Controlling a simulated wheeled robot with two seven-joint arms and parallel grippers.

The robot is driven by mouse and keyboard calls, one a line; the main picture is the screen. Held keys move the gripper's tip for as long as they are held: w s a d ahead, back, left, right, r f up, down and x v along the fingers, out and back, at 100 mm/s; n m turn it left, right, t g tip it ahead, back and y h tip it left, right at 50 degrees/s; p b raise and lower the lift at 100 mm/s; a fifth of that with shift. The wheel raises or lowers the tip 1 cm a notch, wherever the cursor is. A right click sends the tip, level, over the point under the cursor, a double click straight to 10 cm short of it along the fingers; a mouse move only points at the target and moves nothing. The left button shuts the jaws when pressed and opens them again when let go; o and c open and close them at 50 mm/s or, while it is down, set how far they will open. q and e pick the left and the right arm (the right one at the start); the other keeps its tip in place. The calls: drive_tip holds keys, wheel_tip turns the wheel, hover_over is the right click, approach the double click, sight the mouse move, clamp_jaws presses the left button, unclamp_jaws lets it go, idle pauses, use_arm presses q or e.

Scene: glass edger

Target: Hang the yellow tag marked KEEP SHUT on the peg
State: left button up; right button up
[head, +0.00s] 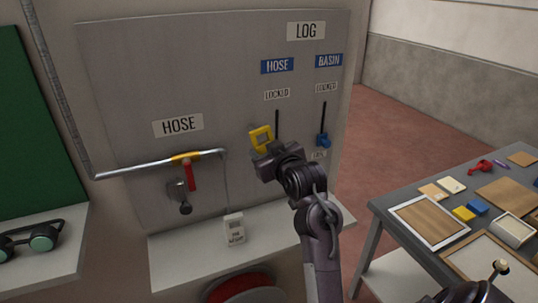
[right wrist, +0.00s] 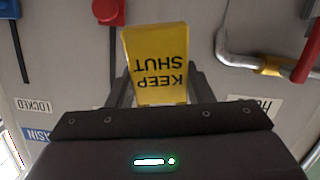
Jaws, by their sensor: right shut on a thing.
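The yellow tag (head: 261,137) is in front of the grey wall panel, below the blue HOSE sign. In the right wrist view the tag (right wrist: 157,65) reads KEEP SHUT upside down. My right gripper (head: 265,149) is shut on one end of it, with a finger on each side. The tag's other end sticks out free. I cannot tell whether it touches the panel. A short dark knob-ended piece (head: 186,208) projects below the red lever (head: 190,175) on the hose pipe. I cannot tell whether this is the peg. My left gripper is not in view.
The pipe (head: 130,170) runs across the panel under the HOSE label (head: 178,125). A blue slider (head: 322,140) sits low on the BASIN slot. A white labelled block (head: 234,228) stands on the shelf (head: 180,247). A cluttered table (head: 378,207) is at right.

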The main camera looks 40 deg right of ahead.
drive_tip(key=x, duration=0.6)
drive_tip(key=shift+b, duration=0.35)
idle(0.3)
drive_tip(key=shift+w, duration=0.15)
idle(0.4)
drive_tip(key=o, duration=1.1)
drive_tip(key=shift+a, duration=0.15)
drive_tip(key=shift+c, duration=0.2)
drive_tip(key=shift+r, duration=0.1)
drive_tip(key=shift+r, duration=0.1)
